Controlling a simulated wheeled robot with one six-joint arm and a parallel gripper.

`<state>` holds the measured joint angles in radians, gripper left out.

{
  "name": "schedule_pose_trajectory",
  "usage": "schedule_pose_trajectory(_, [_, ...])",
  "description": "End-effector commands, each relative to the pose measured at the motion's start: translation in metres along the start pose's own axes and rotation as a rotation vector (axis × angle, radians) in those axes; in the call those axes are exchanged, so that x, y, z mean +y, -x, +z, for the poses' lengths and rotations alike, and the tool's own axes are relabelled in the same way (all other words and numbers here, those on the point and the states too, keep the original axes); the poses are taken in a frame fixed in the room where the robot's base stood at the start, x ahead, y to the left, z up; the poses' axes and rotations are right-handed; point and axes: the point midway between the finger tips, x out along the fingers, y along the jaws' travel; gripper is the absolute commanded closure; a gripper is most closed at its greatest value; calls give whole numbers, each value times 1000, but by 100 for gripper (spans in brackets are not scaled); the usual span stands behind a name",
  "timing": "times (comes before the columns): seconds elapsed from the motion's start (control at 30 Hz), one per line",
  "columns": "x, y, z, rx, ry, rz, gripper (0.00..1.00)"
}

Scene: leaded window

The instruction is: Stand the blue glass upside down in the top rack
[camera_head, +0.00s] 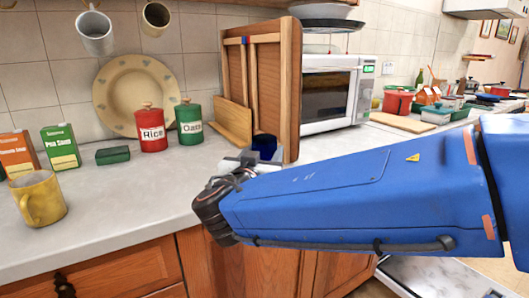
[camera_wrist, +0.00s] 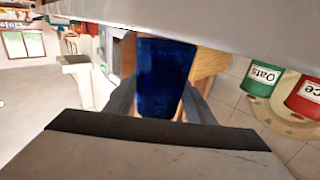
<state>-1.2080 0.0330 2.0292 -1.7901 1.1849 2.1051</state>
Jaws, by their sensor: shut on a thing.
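The blue glass (camera_head: 265,146) is at the counter's middle, just past the end of my arm. It is mostly hidden behind my gripper (camera_head: 243,160) in the head view. In the wrist view the dark blue glass (camera_wrist: 166,75) fills the space between the two grey fingers of my gripper (camera_wrist: 160,100), which is shut on it. The frames do not clearly show which end of the glass is its mouth, or whether it touches the counter. I cannot make out the top rack in either view.
A wooden board stand (camera_head: 262,85) stands close behind the glass, with the microwave (camera_head: 328,95) to its right. Red (camera_head: 151,131) and green (camera_head: 189,125) canisters and a yellow mug (camera_head: 39,199) stand left. A pale appliance panel (camera_head: 445,277) shows low at right. The front counter is clear.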

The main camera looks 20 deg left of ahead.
Motion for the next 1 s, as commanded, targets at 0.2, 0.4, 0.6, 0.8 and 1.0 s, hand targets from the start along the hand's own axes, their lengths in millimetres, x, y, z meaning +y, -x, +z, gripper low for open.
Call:
schedule_pose_trajectory(0.2, [0, 0, 2, 0, 0, 0, 84])
schedule_pose_trajectory(0.4, [0, 0, 5, 0, 0, 0, 84])
schedule_pose_trajectory(0.6, [0, 0, 8, 0, 0, 0, 84])
schedule_pose_trajectory(0.8, [0, 0, 9, 0, 0, 0, 29])
schedule_pose_trajectory(1.0, [0, 0, 10, 0, 0, 0, 29])
